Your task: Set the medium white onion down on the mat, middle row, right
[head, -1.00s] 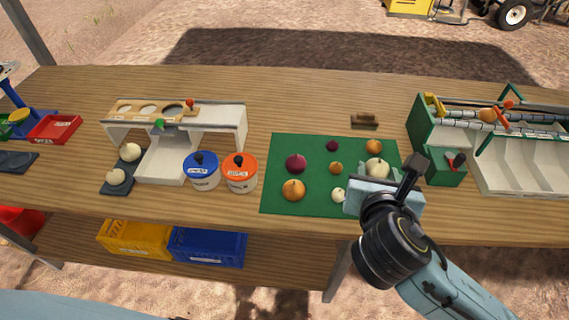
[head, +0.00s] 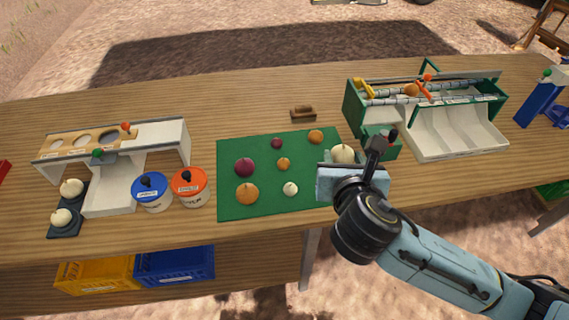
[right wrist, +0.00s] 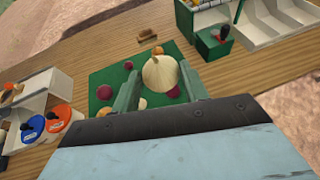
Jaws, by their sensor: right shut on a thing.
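The medium white onion (head: 343,154) is between the fingers of my right gripper (head: 347,165), which is shut on it. In the head view it shows over the right edge of the green mat (head: 230,206); its height above the mat is hard to tell. The right wrist view also shows the onion (right wrist: 160,73) between the two green fingers, hiding part of the mat. The mat holds a large red onion (head: 244,168), a large yellow onion (head: 247,193), a small white onion (head: 290,188) and several other onions. My left gripper is not in view.
Blue-lidded (head: 151,191) and orange-lidded (head: 190,187) tubs stand left of the mat. A green-and-white sorter (head: 440,135) and a green box (head: 383,143) stand at its right. A wooden brush-like block (head: 303,114) lies behind it.

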